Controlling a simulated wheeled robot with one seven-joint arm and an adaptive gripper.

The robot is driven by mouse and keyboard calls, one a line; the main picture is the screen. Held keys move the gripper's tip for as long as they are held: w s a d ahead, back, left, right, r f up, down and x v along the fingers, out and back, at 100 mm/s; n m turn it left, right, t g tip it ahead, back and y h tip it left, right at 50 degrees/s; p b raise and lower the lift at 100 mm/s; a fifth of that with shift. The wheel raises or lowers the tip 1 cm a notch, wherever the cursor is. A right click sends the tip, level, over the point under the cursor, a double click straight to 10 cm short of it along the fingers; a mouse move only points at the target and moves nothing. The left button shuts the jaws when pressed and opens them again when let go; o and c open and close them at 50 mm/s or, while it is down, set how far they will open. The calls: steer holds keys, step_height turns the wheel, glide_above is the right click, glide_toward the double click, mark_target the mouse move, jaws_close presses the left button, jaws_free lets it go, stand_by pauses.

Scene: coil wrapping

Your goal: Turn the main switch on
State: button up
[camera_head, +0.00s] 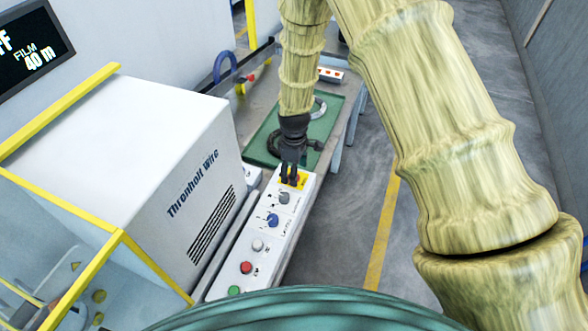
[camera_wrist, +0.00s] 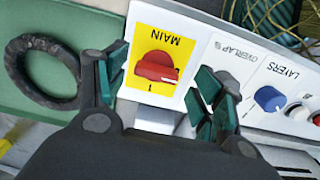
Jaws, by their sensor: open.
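The main switch is a red rotary knob (camera_wrist: 155,68) on a yellow plate (camera_wrist: 165,42) marked MAIN, upside down in the wrist view. Its handle lies roughly crosswise in that view; whether it is on or off I cannot tell. The plate sits at the far end of the white control panel (camera_head: 247,248). My gripper (camera_head: 289,181) points down over that end and hides most of the switch in the head view. Its fingers are open, one on each side of the yellow plate in the wrist view, with nothing held. Contact with the knob is not visible.
A blue knob (camera_wrist: 268,99) marked LAYERS and a grey OVERLAP knob (camera_head: 284,197) are beside the switch. Red (camera_head: 246,267) and green (camera_head: 234,290) buttons are nearer. A black ring (camera_wrist: 17,68) lies on the green mat (camera_head: 262,147). A white machine housing (camera_head: 130,130) stands left.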

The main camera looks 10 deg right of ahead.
steer(key=shift+f, duration=0.3)
steer(key=shift+w+f, duration=0.4)
steer(key=shift+f, duration=0.1)
steer(key=shift+s+r, duration=0.25)
steer(key=shift+c, duration=0.4)
steer(key=shift+w+f, duration=0.1)
steer(key=shift+f, duration=0.05)
steer(key=c, duration=0.9)
steer(key=shift+c, duration=0.2)
